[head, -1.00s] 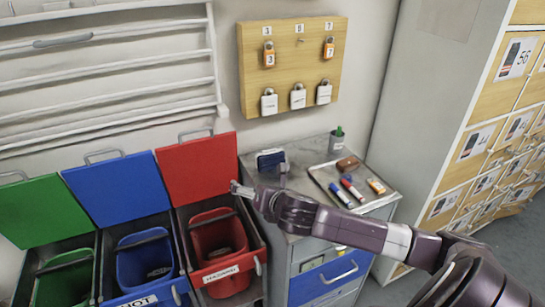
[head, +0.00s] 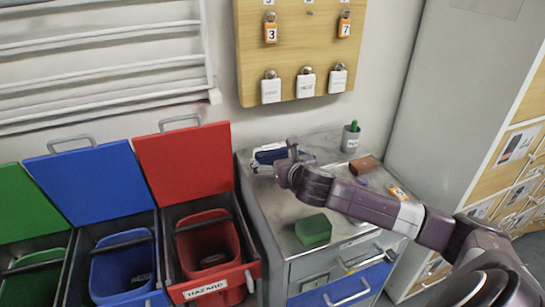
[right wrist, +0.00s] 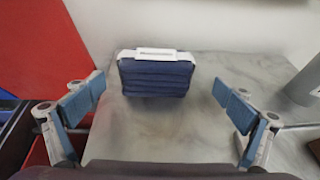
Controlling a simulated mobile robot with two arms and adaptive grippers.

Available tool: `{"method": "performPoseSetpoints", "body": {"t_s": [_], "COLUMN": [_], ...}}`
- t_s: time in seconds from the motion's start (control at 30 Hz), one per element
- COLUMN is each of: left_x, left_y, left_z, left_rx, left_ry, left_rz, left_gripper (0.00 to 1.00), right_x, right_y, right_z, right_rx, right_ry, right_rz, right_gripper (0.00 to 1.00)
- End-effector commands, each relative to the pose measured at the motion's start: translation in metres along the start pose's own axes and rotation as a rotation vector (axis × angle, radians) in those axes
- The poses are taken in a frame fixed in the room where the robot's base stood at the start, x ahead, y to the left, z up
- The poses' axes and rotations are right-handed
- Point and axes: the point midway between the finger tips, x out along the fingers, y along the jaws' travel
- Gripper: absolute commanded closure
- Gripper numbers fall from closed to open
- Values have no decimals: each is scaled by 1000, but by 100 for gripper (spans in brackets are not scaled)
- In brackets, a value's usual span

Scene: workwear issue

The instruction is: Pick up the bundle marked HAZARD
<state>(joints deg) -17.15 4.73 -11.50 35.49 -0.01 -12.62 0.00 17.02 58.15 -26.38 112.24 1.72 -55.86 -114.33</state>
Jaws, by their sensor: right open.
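A folded dark blue bundle (head: 268,157) with a white band lies near the back of the grey worktop, partly behind my right gripper in the head view. In the right wrist view the bundle (right wrist: 157,78) stands ahead, its white band on top; no marking on it can be read. My right gripper (right wrist: 158,103) is open, with one finger on each side of the view and the bundle centred beyond them, apart from both. In the head view the right gripper (head: 292,158) is just in front of the bundle. My left gripper is not in view.
A red bin (head: 208,243) labelled HAZARD stands left of the worktop (head: 262,200), beside blue (head: 122,265) and green bins with raised lids. A green block (head: 313,230), a brown item (head: 363,165) and a pen cup (head: 351,138) are on the worktop. A padlock board (head: 300,50) hangs above.

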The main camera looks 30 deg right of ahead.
Motion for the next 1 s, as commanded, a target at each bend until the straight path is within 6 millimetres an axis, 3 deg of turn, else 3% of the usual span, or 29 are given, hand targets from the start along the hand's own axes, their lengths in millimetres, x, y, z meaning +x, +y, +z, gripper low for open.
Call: {"method": "performPoseSetpoints", "body": {"t_s": [0.43, 0.77, 1.0], "left_x": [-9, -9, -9], "left_y": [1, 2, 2], "left_z": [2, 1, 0], "left_rx": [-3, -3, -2], "left_ry": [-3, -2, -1], "left_rz": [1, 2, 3], "left_gripper": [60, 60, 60], "right_x": [47, 54, 54], "right_y": [4, 5, 5], "right_z": [2, 2, 2], "right_rx": [3, 0, 0], "right_ry": [1, 0, 1], "right_rz": [-1, 1, 1], "right_gripper": [3, 3, 26]}}
